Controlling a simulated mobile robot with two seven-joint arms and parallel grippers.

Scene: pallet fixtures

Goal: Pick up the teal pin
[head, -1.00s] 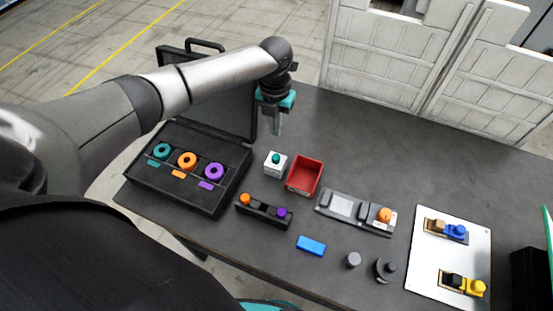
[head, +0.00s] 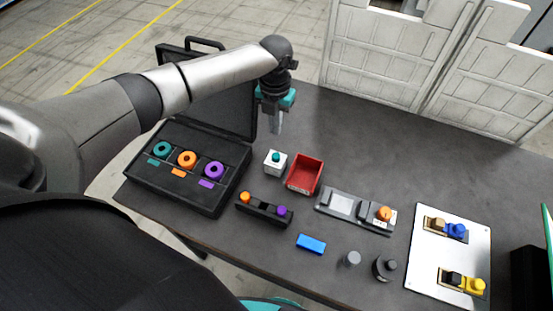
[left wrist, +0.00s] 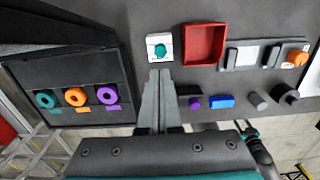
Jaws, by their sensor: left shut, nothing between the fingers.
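The teal pin (head: 276,156) stands upright in a small white block (head: 275,168) on the dark table, left of the red bin. In the left wrist view the teal pin (left wrist: 160,51) sits in its white block just beyond the fingertips. My left gripper (head: 277,130) hangs above the table behind the block, fingers pointing down, shut and empty. In the left wrist view its fingers (left wrist: 158,75) are together and apart from the pin. My right gripper is not in view.
A red bin (head: 318,174) stands close to the right of the white block. A black case (head: 191,210) with teal, orange and purple rings lies left. A dark rack (head: 262,212) with an orange and a purple pin, and a blue block (head: 311,245), are in front. Table behind is clear.

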